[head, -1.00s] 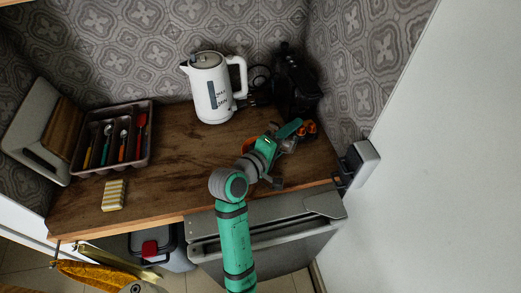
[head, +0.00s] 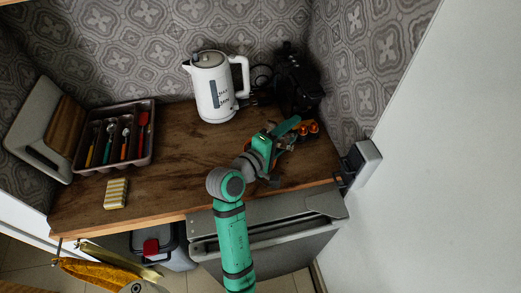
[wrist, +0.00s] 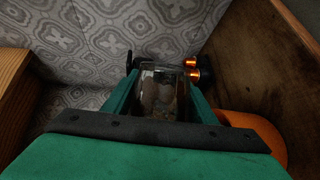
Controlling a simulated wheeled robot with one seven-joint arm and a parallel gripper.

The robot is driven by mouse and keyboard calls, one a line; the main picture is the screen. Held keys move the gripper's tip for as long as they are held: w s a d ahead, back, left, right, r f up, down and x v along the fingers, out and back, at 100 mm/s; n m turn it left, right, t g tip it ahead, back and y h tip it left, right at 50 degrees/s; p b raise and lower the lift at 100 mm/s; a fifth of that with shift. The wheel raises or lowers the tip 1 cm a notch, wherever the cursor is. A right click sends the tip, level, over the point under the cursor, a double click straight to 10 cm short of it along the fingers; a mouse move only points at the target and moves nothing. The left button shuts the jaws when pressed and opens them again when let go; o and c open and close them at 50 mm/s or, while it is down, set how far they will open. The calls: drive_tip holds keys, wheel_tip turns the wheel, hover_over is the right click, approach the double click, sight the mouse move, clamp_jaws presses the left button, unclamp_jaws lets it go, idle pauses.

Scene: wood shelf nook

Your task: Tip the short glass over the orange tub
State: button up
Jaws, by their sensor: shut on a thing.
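My gripper (wrist: 158,95) is shut on the short glass (wrist: 160,88), a clear tumbler between the two teal fingers in the wrist view. Something brownish shows through the glass; I cannot tell what. The wrist view is rolled, with the counter standing along its right side. The orange tub (wrist: 257,135) shows at the right, beside the right finger and partly hidden by my gripper. In the head view, my gripper (head: 287,137) is over the right part of the counter, and my arm hides most of the tub and glass.
Small orange-ended items (head: 308,127) stand close to my gripper, with a dark machine (head: 298,92) behind. A white kettle (head: 212,90) stands at the back. A cutlery tray (head: 148,155) and striped sponge (head: 116,193) are left. The middle of the counter (head: 180,160) is clear.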

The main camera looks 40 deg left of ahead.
drive_tip(key=shift+w+d+r, duration=0.1)
drive_tip(key=shift+d, duration=0.1)
drive_tip(key=shift+a+r+n, duration=0.15)
drive_tip(key=shift+r+n, duration=0.05)
drive_tip(key=shift+n, duration=0.2)
drive_tip(key=shift+w+r+h+p, duration=0.1)
drive_tip(key=shift+w+h+p, duration=0.05)
drive_tip(key=shift+h+p, duration=0.15)
drive_tip(key=shift+r+n+t, duration=0.2)
drive_tip(key=shift+n+t, duration=0.1)
drive_tip(key=shift+n, duration=0.1)
idle(0.4)
drive_tip(key=f+m, duration=0.1)
drive_tip(key=d+m+g, duration=0.1)
drive_tip(key=f+m+y, duration=0.1)
drive_tip(key=shift+w+d+f+m+g, duration=0.2)
drive_tip(key=shift+d+f+m+g, duration=0.1)
drive_tip(key=shift+d+f, duration=0.05)
